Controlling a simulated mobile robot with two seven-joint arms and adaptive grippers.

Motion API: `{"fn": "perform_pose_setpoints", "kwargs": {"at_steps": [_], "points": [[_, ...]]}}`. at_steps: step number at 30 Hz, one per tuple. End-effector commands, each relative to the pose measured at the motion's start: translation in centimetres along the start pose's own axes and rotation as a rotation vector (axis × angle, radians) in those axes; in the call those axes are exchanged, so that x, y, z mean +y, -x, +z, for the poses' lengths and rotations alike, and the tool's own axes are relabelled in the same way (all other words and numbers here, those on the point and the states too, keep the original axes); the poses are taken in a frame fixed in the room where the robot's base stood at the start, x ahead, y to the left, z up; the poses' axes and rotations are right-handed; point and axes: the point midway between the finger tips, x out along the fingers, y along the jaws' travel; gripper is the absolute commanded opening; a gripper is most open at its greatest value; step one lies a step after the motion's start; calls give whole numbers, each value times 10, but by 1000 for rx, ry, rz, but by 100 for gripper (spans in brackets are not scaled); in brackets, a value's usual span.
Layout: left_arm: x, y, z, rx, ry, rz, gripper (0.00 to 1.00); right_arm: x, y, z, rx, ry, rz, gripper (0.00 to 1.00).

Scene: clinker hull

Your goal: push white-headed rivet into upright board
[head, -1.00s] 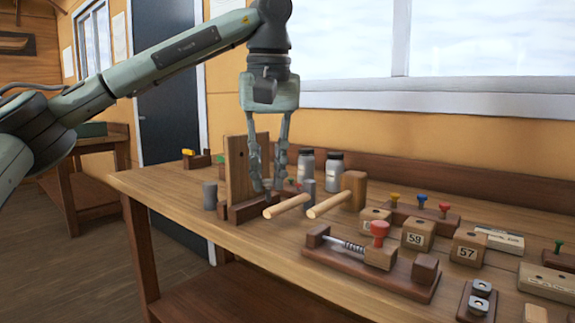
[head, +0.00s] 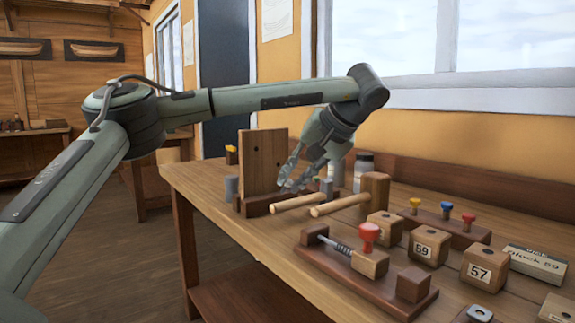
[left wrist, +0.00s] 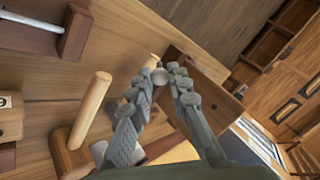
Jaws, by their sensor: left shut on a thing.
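The upright board (head: 263,158) stands in a dark wooden base on the workbench, with small dark holes in its face. My left gripper (head: 287,180) is tilted, its fingers pointing down and left, close in front of the board's right face. In the left wrist view the fingertips (left wrist: 161,73) are closed around a small pale round piece, the white-headed rivet (left wrist: 159,77). Its shank is hidden. The board (left wrist: 188,66) shows just beyond the fingertips; I cannot tell whether the rivet touches it. My right gripper is out of view.
A grey cylinder (head: 231,188) stands left of the board and jars (head: 363,170) stand behind. A red-knobbed clamp (head: 369,236) and numbered blocks (head: 429,246) fill the right side.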

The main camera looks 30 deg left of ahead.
Motion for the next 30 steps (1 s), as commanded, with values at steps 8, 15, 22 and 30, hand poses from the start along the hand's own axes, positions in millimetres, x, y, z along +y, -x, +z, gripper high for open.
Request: {"fn": "perform_pose_setpoints", "kwargs": {"at_steps": [8, 15, 22, 30], "points": [[-22, -35, -43, 459, -156, -408, 0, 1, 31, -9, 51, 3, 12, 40], [-30, -27, -65, 679, -187, -578, 0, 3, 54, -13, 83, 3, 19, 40], [-36, -30, -74, 703, -185, -597, 0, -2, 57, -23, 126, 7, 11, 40], [-49, -48, -88, 700, -184, -595, 0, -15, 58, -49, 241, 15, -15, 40]]}}
